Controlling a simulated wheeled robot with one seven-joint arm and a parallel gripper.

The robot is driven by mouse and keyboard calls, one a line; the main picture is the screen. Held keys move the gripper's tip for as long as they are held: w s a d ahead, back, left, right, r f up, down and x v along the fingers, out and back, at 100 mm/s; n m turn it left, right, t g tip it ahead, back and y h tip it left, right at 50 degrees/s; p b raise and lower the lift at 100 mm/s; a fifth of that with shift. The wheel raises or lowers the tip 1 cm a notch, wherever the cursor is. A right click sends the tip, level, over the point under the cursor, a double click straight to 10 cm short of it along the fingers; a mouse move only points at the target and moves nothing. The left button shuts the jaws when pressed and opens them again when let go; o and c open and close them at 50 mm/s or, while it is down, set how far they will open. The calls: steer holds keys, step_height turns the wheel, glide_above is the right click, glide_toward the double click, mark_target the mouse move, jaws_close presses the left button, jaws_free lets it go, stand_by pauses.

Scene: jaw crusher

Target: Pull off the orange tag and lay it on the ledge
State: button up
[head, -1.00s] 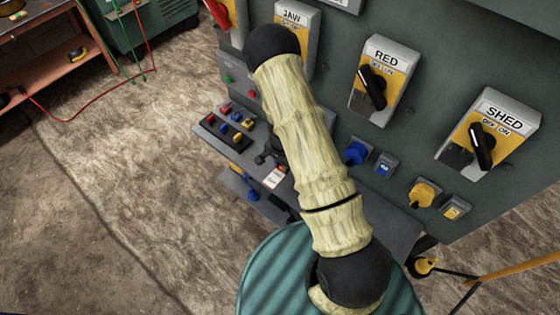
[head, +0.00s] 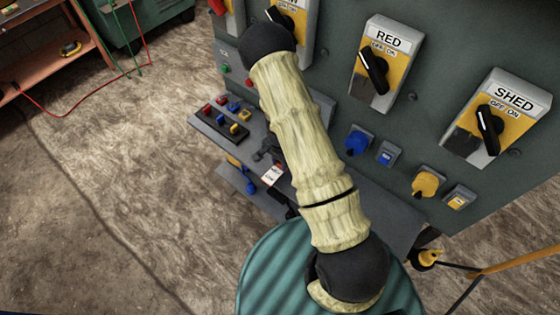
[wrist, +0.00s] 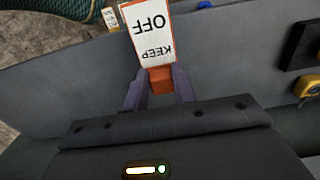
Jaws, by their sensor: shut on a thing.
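The orange-bordered tag (wrist: 150,38) is white with "KEEP OFF" lettering, upside down in the wrist view. My gripper (wrist: 160,80) is shut on its orange end, with one grey finger on each side. In the head view the tag (head: 271,175) shows as a small white card above the ledge, beside my gripper (head: 280,163), which is partly hidden behind my pale arm. The grey ledge (head: 377,205) runs along the foot of the panel. I cannot tell whether the tag touches it.
The panel above carries the RED switch (head: 384,62) and the SHED switch (head: 497,118). A blue plug (head: 357,142) and a yellow plug (head: 426,182) stick out below them. A black tray (head: 221,124) of coloured padlock-like pieces takes up the ledge's left end.

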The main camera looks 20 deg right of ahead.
mark_target(279, 164)
steer(key=shift+f+b, duration=1.15)
steer(key=shift+f, duration=0.65)
steer(key=shift+f+b, duration=0.4)
steer(key=shift+f, duration=0.05)
steer(key=o, duration=1)
steer(key=shift+r, duration=0.15)
step_height(279, 164, up, 17)
steer(key=shift+w+r+p, duration=0.1)
steer(key=shift+p, duration=0.2)
steer(key=shift+a, duration=0.1)
